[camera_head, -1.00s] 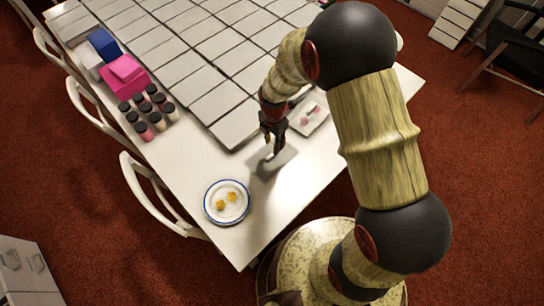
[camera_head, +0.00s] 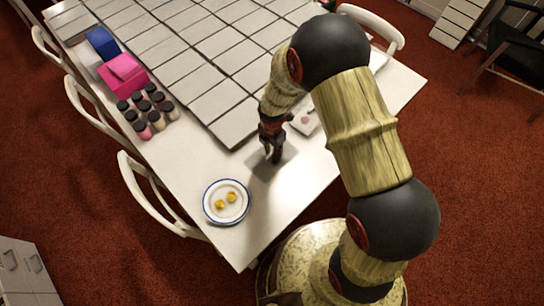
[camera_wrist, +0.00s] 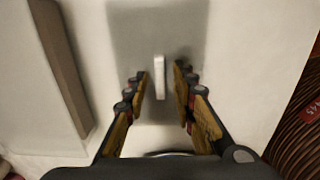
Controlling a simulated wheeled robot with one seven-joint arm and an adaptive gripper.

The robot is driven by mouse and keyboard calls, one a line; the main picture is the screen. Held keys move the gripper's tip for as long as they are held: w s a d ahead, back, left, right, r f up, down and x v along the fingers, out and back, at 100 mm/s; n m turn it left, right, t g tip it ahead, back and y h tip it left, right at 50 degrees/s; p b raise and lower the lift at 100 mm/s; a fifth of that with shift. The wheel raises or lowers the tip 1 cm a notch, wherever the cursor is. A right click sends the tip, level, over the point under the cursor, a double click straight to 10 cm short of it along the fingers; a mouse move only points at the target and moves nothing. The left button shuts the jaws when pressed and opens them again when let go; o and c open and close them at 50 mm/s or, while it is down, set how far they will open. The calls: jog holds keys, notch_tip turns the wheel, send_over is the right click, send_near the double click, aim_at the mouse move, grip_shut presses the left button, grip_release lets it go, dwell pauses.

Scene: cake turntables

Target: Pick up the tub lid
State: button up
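The tub lid looks like a flat grey square (camera_head: 262,172) on the white table, partly hidden by my gripper in the head view. In the wrist view the grey lid (camera_wrist: 128,32) lies below my gripper, with a narrow white upright handle (camera_wrist: 160,78) near its middle. My gripper (camera_head: 276,158) points down over the lid. In the wrist view its two fingers (camera_wrist: 161,72) are apart, one on each side of the handle, with a visible gap on both sides. Nothing is held.
A blue-rimmed plate (camera_head: 226,188) with yellow pieces stands nearer the table's front corner. A raised tiled slab (camera_head: 235,125) lies behind, its edge (camera_wrist: 62,65) left in the wrist view. A white tray (camera_head: 306,122), several dark-capped jars (camera_head: 150,98) and pink boxes (camera_head: 123,75) are nearby.

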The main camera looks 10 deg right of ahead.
grip_shut()
jog(key=shift+r, duration=0.2)
